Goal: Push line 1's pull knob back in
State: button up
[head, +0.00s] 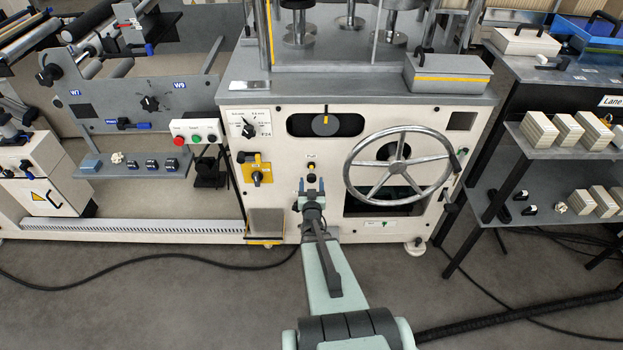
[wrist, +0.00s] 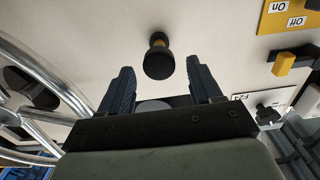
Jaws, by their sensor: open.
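The pull knob is black with a yellow band on its stem and stands out from the cream machine panel; it shows in the wrist view (wrist: 159,62) and under a small "Pull" label in the head view (head: 311,168). No line number is readable beside it. My gripper (head: 311,185) is in front of the panel, just below the knob in the head view. In the wrist view my gripper (wrist: 160,70) is open and empty, one dark finger to each side of the knob, with clear gaps. Whether the fingertips reach as deep as the knob, I cannot tell.
A large spoked handwheel (head: 399,162) is close to the right of the knob. A yellow switch plate (head: 258,168) with a handle is to the left. A dark oval recess with a round dial (head: 325,125) is above. The floor in front is mostly clear.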

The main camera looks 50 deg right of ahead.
aim_at(311, 180)
jog(key=shift+x, duration=1.65)
grip_shut()
